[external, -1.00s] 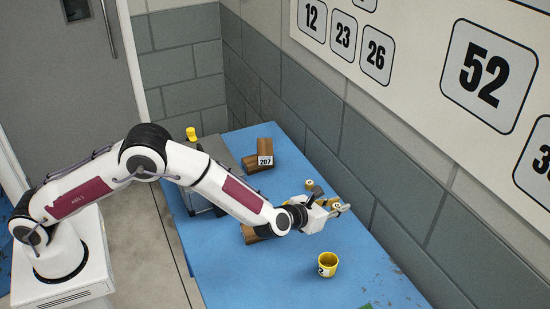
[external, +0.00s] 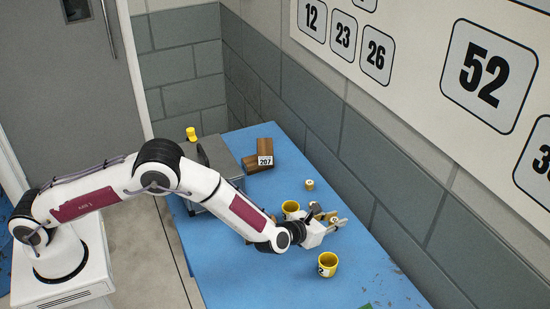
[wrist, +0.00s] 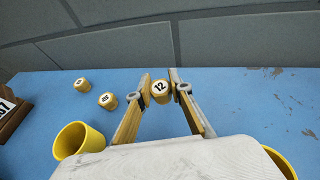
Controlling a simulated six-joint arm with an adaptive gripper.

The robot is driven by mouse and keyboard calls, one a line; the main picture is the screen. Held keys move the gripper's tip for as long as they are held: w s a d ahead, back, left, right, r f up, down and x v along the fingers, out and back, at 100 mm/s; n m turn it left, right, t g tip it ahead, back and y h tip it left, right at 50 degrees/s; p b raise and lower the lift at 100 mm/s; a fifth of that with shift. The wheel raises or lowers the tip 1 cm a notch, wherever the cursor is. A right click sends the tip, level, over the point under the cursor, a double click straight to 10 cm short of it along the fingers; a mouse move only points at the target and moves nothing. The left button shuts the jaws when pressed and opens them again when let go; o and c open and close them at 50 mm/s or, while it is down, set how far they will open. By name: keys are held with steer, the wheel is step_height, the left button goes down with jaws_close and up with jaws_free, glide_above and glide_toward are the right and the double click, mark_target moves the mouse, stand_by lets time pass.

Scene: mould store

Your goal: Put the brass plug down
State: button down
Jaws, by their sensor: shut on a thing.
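A brass plug (wrist: 160,89) with a white face marked 12 is between my fingertips in the wrist view. My gripper (wrist: 160,86) is shut on it. In the external view my gripper (external: 337,222) is low over the right part of the blue table (external: 265,275). I cannot tell whether the held plug touches the table. Two more brass plugs (wrist: 107,100) (wrist: 81,84) stand on the table to the left of my gripper in the wrist view. One of these plugs (external: 309,184) shows clearly behind my gripper in the external view.
A yellow cup (external: 290,207) stands left of my gripper, and a numbered yellow cup (external: 327,266) stands in front. Wooden blocks labelled 207 (external: 258,157) and a grey box (external: 213,160) are farther back. A block wall (external: 375,170) borders the table. The table's front right is mostly clear.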

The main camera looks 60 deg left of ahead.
mark_target(345, 247)
steer(key=shift+f, duration=0.2)
steer(key=shift+f, duration=1.75)
steer(key=shift+f, duration=0.15)
steer(key=c, duration=1.8)
jaws_free()
steer(key=shift+r, duration=0.2)
steer(key=shift+v, duration=6)
